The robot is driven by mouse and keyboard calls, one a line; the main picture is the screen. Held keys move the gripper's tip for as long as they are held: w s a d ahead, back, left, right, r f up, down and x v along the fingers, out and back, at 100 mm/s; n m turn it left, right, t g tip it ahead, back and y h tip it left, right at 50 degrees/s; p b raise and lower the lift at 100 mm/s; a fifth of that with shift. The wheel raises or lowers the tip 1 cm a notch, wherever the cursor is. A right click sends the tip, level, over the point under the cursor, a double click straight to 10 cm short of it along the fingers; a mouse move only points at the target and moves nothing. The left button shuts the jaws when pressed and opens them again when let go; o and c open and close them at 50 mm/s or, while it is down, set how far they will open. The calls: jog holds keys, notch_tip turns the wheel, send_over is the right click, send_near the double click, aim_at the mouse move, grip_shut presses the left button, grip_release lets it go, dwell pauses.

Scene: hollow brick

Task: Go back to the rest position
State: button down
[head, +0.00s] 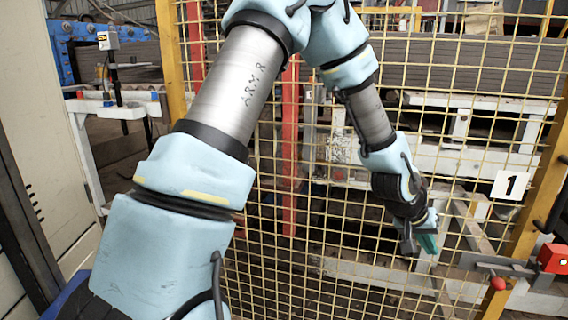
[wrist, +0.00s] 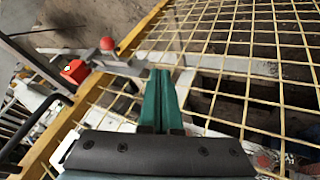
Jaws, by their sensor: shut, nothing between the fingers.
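My arm rises from the lower left of the head view, bends at the top and hangs down to the right. My gripper (head: 428,243) is at its end, pointing down in front of the yellow mesh fence (head: 300,210). In the wrist view my gripper (wrist: 159,75) shows its two green fingers side by side, shut with nothing held. The fence mesh (wrist: 245,95) lies beyond the fingers there.
A red box (head: 552,258) and a red knob (head: 497,284) sit at the lower right by the yellow fence post (head: 541,190). They show in the wrist view as the red box (wrist: 74,71) and knob (wrist: 107,43). A grey cabinet (head: 38,130) stands at the left.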

jog(key=w+a+r+n+t+y+p, duration=0.1)
jog(key=w+a+r, duration=0.15)
jog(key=a, duration=0.55)
jog(key=w+a+r+n+y+p, duration=0.1)
jog(key=w+a+r+y+p, duration=0.15)
jog(key=a, duration=0.45)
jog(key=w+a+r+n+t+y+p, duration=0.1)
jog(key=w+a+r, duration=0.15)
jog(key=a, duration=0.55)
jog(key=s+a+r+n+g+y+p, duration=0.1)
jog(key=s+a+r, duration=0.1)
jog(key=a, duration=0.8)
jog(key=s+a+r+n+y+p, duration=0.1)
jog(key=a+r, duration=0.4)
jog(key=a, duration=0.5)
jog(key=s+n+p, duration=0.1)
jog(key=s, duration=0.1)
jog(key=shift+s+a+r+n+g, duration=0.15)
jog(key=shift+s+a+n+g, duration=0.15)
jog(key=shift+a+g, duration=0.1)
jog(key=c, duration=1.6)
grip_release()
